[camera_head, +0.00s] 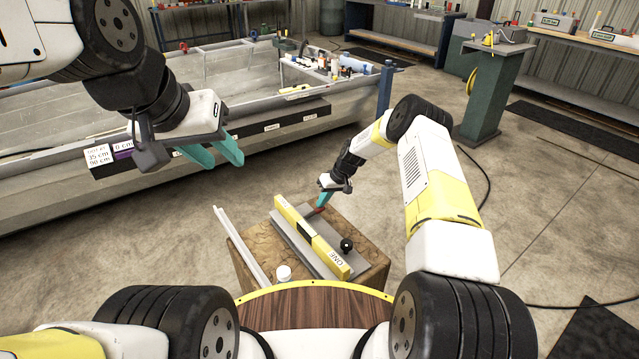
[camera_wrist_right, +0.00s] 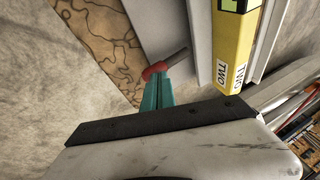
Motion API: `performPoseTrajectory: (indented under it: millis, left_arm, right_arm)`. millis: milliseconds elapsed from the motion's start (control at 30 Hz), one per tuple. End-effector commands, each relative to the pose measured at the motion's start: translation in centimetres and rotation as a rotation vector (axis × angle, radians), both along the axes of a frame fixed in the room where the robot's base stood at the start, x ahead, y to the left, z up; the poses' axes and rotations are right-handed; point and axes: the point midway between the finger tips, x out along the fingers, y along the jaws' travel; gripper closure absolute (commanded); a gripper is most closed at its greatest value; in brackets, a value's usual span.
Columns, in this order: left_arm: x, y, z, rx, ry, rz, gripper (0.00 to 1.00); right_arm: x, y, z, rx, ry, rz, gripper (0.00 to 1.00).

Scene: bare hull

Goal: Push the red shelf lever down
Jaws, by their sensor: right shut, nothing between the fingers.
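The red lever (camera_head: 319,210) sits at the far edge of a grey shelf plate (camera_head: 290,235) on a wood-patterned block. In the right wrist view the red lever (camera_wrist_right: 155,70) shows as a red knob on a grey rod. My right gripper (camera_head: 323,198) is shut and empty, with its teal fingertips at the red knob. In the right wrist view the right gripper (camera_wrist_right: 157,92) overlaps the knob's lower edge; whether it presses is hard to tell. My left gripper (camera_head: 218,155) is open and empty, with its teal fingers apart, far left of the shelf.
A yellow level bar (camera_head: 312,238) marked ONE lies along the shelf, and its TWO end shows in the wrist view (camera_wrist_right: 238,45). A black ball knob (camera_head: 346,245) and white cap (camera_head: 284,272) are nearby.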

Motion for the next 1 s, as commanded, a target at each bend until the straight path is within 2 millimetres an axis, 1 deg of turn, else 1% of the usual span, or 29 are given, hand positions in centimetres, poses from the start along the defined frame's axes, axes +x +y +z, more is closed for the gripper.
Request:
performPoseTrajectory:
  millis: [200, 400, 1000]
  left_arm:
    - [0.0, 0.0, 0.0, 0.000, 0.000, 0.000, 0.64]
    - [0.0, 0.0, 0.0, 0.000, 0.000, 0.000, 0.64]
    - [0.0, 0.0, 0.0, 0.000, 0.000, 0.000, 0.64]
  right_arm:
    - [0.2, -0.4, -1.0, -0.002, 0.000, -0.001, 1.00]
    - [0.3, -0.5, -1.5, -0.003, 0.000, -0.001, 1.00]
    - [0.2, -0.5, -1.9, -0.004, 0.001, -0.001, 1.00]
